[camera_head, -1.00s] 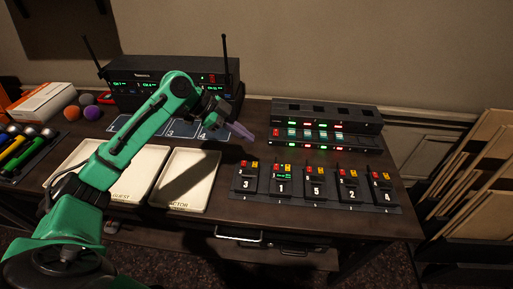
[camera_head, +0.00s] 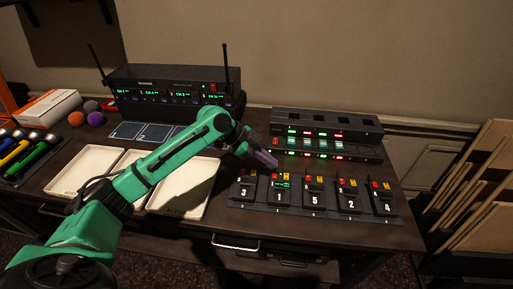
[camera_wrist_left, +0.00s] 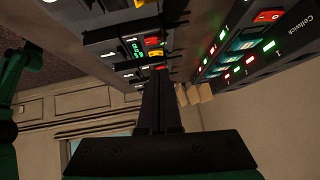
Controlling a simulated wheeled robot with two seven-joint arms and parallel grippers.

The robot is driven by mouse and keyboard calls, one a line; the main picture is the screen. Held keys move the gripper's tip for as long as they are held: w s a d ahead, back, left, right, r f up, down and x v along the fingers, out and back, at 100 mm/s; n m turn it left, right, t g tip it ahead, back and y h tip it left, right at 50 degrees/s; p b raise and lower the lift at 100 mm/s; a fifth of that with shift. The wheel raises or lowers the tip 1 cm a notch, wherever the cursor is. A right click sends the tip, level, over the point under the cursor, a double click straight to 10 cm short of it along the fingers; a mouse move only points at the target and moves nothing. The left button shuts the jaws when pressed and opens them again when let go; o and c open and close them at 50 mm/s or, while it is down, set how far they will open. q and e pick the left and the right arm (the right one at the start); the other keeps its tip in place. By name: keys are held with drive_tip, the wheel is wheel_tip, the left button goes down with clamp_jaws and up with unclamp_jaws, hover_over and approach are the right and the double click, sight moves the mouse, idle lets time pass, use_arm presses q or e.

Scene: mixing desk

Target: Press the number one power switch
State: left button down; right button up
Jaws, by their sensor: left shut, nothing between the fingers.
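The number 1 pack (camera_head: 279,196) stands second from the left in the row on the desk, with a lit green display. Small red and yellow parts show at its top. In the left wrist view a pack with a green display (camera_wrist_left: 117,61) shows left of the fingers, with yellow and red parts beside it. My left gripper (camera_head: 272,162) is shut and empty. It hangs above and just behind the tops of packs 3 and 1; contact with a switch cannot be made out. In the left wrist view its fingers (camera_wrist_left: 161,82) are together. My right gripper is not in view.
Packs 3 (camera_head: 243,190), 5 (camera_head: 315,196), 2 (camera_head: 350,200) and 4 (camera_head: 384,204) share the row. A black rack unit (camera_head: 330,121) with lit indicators stands close behind. The receiver (camera_head: 165,86) with antennas stands back left. Cream trays (camera_head: 186,190) lie under my left arm.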

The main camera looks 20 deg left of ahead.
sight(277, 173)
use_arm(q)
drive_tip(key=f, duration=0.3)
drive_tip(key=shift+w+a+f, duration=0.15)
drive_tip(key=shift+w+f, duration=0.1)
drive_tip(key=shift+f, duration=0.15)
